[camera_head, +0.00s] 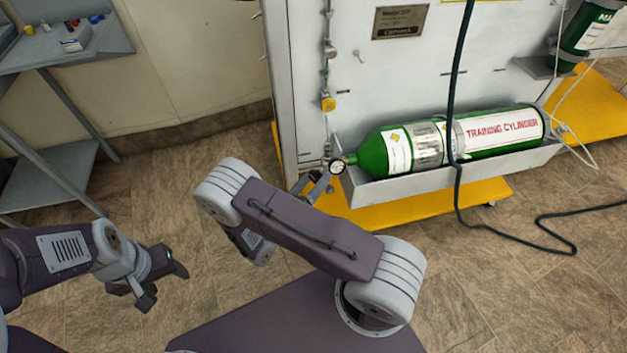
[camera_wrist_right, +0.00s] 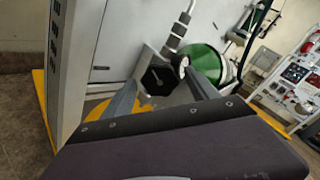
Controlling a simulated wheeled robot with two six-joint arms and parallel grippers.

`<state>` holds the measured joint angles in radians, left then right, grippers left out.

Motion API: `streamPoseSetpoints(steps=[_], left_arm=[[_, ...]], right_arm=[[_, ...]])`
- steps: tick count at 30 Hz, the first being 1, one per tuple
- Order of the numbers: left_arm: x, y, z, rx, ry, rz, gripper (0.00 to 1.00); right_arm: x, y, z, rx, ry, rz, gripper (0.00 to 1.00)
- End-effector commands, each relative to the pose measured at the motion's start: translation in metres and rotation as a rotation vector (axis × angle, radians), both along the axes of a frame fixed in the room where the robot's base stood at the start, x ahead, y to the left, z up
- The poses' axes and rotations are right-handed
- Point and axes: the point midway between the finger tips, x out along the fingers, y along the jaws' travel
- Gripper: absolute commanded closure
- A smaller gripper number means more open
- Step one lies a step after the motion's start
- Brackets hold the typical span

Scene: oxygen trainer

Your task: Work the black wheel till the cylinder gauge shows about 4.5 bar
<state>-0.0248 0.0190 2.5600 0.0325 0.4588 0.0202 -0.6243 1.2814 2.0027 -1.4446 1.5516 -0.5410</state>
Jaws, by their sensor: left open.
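The green training cylinder (camera_head: 490,138) lies in a grey tray on the panel's front. A small round cylinder gauge (camera_head: 338,167) with a white face sits by its left end; its reading is too small to tell. The black wheel (camera_wrist_right: 157,81) shows in the right wrist view, between and beyond the fingers of my right gripper (camera_wrist_right: 161,76), which are spread apart. In the head view my right gripper (camera_head: 318,184) is just left of the gauge, partly hidden by its own arm; the wheel cannot be made out there. My left gripper (camera_head: 165,284) is open and empty over the floor.
The white panel stand (camera_head: 410,80) rests on a yellow base (camera_head: 420,205). A black hose (camera_head: 457,100) hangs in front of the cylinder and runs along the floor. A grey side table (camera_head: 80,50) with small items stands at the upper left.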

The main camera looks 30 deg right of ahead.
Motion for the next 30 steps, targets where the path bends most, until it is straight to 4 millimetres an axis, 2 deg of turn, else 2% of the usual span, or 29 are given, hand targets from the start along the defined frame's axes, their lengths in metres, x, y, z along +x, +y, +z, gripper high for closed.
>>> streamPoseSetpoints(steps=[8, 11, 18, 21, 30], left_arm=[[0.0, 0.0, 0.002, 0.0, 0.0, 0.0, 0.43], [0.0, 0.0, 0.008, 0.0, 0.0, 0.0, 0.43], [0.0, 0.0, 0.023, 0.0, 0.0, 0.0, 0.43], [0.0, 0.0, 0.025, 0.0, 0.0, 0.0, 0.43], [0.0, 0.0, 0.025, 0.0, 0.0, 0.0, 0.43]], right_arm=[[-0.001, 0.002, 0.001, 0.0, -0.001, 0.002, 0.33], [-0.007, 0.016, 0.003, 0.0, -0.002, 0.006, 0.33], [-0.032, 0.062, 0.003, 0.001, -0.002, 0.006, 0.33], [-0.039, 0.074, 0.002, 0.0, -0.002, 0.003, 0.33], [-0.043, 0.08, 0.0, 0.0, 0.0, 0.0, 0.33]])
